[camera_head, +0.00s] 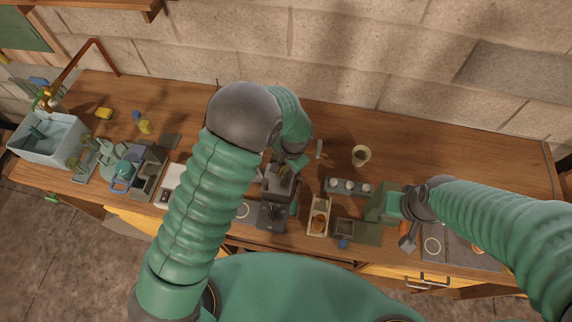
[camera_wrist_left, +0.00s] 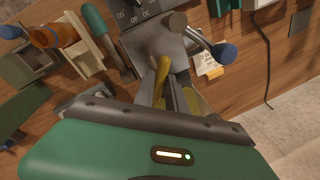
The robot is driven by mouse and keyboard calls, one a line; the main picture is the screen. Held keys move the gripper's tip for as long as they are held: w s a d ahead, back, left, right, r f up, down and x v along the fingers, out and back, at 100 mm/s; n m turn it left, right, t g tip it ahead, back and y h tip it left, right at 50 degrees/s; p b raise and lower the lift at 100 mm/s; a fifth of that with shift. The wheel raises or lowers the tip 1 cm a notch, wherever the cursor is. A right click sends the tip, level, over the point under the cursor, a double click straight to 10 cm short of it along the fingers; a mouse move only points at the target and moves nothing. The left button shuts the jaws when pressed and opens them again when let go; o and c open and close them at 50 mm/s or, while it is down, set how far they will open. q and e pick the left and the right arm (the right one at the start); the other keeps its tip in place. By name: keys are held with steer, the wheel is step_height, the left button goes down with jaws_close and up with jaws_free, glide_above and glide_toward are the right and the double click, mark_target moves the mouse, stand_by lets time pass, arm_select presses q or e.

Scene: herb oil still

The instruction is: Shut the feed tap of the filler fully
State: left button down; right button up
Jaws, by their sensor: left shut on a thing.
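The filler (camera_head: 278,185) is a grey metal box near the middle of the bench, partly under my left arm. In the left wrist view its grey body (camera_wrist_left: 150,42) carries printed markings, and a metal lever with a blue knob (camera_wrist_left: 225,53) sticks out to the right. A brass-yellow tap handle (camera_wrist_left: 162,70) shows at the fingers of my left gripper (camera_wrist_left: 170,95), which is shut on it. The left gripper also shows in the head view (camera_head: 282,166), partly hidden by its own arm. My right gripper (camera_head: 408,234) is low over the bench's right part; its jaws are unclear.
A wooden rack (camera_head: 319,216), a tray with white-topped jars (camera_head: 348,186) and a beige cup (camera_head: 361,156) stand right of the filler. A pale sink basin (camera_head: 45,138) is far left. The back right of the bench (camera_head: 450,150) is clear.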

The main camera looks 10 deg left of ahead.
arm_select(q)
steer(key=m, duration=0.3)
steer(key=shift+a, duration=0.1)
steer(key=m, duration=0.2)
steer(key=shift+a+r+m+t+h, duration=0.1)
steer(key=shift+m+t+h, duration=0.2)
steer(key=shift+t+h, duration=0.1)
steer(key=m, duration=0.2)
steer(key=shift+w+a+r+m, duration=0.1)
steer(key=shift+m, duration=0.2)
steer(key=shift+w+m+h+p, duration=0.1)
steer(key=shift+m+h+p, duration=0.55)
steer(key=shift+m, duration=0.85)
steer(key=c, duration=1.5)
jaws_free()
steer(key=shift+o, duration=0.7)
steer(key=shift+a, duration=0.1)
